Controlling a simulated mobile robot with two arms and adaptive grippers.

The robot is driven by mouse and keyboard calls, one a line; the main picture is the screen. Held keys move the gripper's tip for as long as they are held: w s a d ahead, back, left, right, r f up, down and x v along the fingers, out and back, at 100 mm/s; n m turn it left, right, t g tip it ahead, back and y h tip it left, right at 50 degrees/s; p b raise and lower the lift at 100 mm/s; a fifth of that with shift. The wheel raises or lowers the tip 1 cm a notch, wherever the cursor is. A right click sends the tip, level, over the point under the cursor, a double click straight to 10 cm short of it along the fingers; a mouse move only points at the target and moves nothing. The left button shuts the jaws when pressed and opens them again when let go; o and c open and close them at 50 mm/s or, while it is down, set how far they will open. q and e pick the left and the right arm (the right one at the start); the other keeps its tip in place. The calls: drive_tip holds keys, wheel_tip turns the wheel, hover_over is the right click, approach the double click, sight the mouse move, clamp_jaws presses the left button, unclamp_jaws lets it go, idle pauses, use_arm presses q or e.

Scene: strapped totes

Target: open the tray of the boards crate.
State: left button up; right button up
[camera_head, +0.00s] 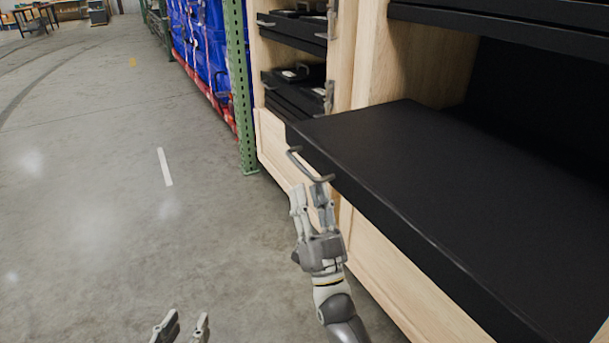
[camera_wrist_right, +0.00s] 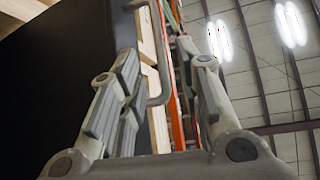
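The black tray (camera_head: 430,180) sticks well out of the front of the wooden boards crate (camera_head: 385,285). Its top looks flat and bare. A grey bar handle (camera_head: 303,168) is on the tray's front face, and it also shows in the right wrist view (camera_wrist_right: 161,60). My right gripper (camera_head: 309,188) is at the near end of the handle with its fingers apart. My left gripper (camera_head: 184,320) is open and empty, low over the floor.
Another wooden crate (camera_head: 273,140) with black trays stands beyond, beside a green rack post (camera_head: 241,90). Blue wrapped goods (camera_head: 203,40) are behind the post. The grey concrete floor (camera_head: 90,190) to the left is clear. Tables (camera_head: 35,15) stand far off.

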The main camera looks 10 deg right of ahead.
drive_tip(key=v, duration=0.6)
idle(0.3)
